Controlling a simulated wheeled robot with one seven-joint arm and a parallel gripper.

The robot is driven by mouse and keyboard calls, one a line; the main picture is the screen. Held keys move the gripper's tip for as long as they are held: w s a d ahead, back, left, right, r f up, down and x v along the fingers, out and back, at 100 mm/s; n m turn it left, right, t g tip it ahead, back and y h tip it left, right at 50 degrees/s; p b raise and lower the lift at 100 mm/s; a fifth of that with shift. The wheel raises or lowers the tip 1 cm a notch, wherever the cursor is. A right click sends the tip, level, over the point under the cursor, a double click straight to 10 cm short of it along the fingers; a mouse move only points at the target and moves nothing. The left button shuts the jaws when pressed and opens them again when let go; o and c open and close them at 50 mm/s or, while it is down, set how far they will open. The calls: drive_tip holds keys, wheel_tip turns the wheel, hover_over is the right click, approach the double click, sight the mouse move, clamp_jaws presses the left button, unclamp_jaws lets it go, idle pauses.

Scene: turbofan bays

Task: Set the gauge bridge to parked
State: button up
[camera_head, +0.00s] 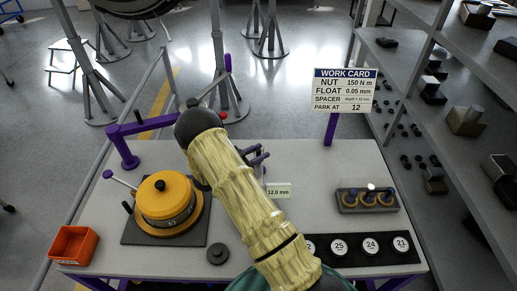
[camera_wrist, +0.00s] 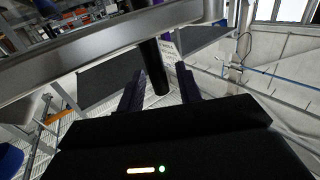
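The purple gauge bridge (camera_head: 130,148) stands at the back left of the bench, its beam running right until my raised arm hides it. A label reading 12.0 mm (camera_head: 278,191) shows beside my arm. In the wrist view, my gripper (camera_wrist: 163,86) has its two dark fingers apart. A black rod-like handle (camera_wrist: 154,66) shows between them, below a pale metal bar (camera_wrist: 95,50). I cannot tell whether the fingers touch it. My arm hides most of the gripper in the head view. The work card (camera_head: 345,92) reads PARK AT 12.
A yellow-orange round housing (camera_head: 165,198) with a lever sits on a dark plate at left. An orange bin (camera_head: 73,245) is at the front left corner. A ring holder (camera_head: 368,200) and a strip of numbered discs (camera_head: 360,249) lie at right.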

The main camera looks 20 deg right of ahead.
drive_tip(key=shift+d, duration=0.1)
clamp_jaws()
drive_tip(key=shift+w, duration=0.15)
